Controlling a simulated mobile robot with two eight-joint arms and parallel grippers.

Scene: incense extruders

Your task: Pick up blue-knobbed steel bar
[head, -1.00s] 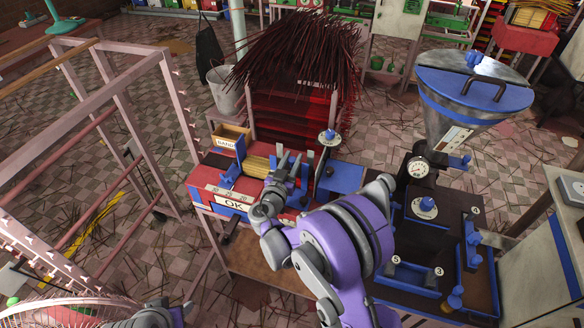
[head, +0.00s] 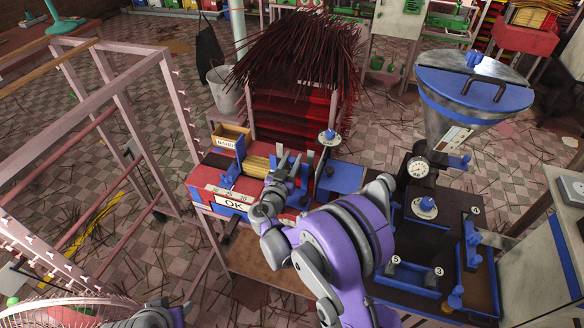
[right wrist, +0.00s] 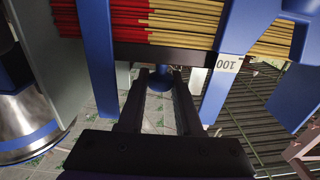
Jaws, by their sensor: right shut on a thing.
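My right gripper (head: 285,165) is at the red and blue bench-top machine, by the bundle of pale sticks (head: 257,166). In the right wrist view its two dark fingers (right wrist: 163,82) reach up to a small blue knob (right wrist: 160,78) and are shut on it. The knob sits at a dark bar (right wrist: 185,53) that runs across below the red-tipped sticks; I take this for the blue-knobbed steel bar. In the head view the bar is hidden behind the gripper. My left arm's grey end (head: 150,318) shows at the bottom left edge; its fingers are not clear.
Blue uprights (right wrist: 95,60) stand close on both sides of the right fingers. A hopper with a blue lid (head: 475,88) stands on the dark bench at the right. A pink rack (head: 120,110) is at the left, and a tall incense pile (head: 305,50) is behind.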

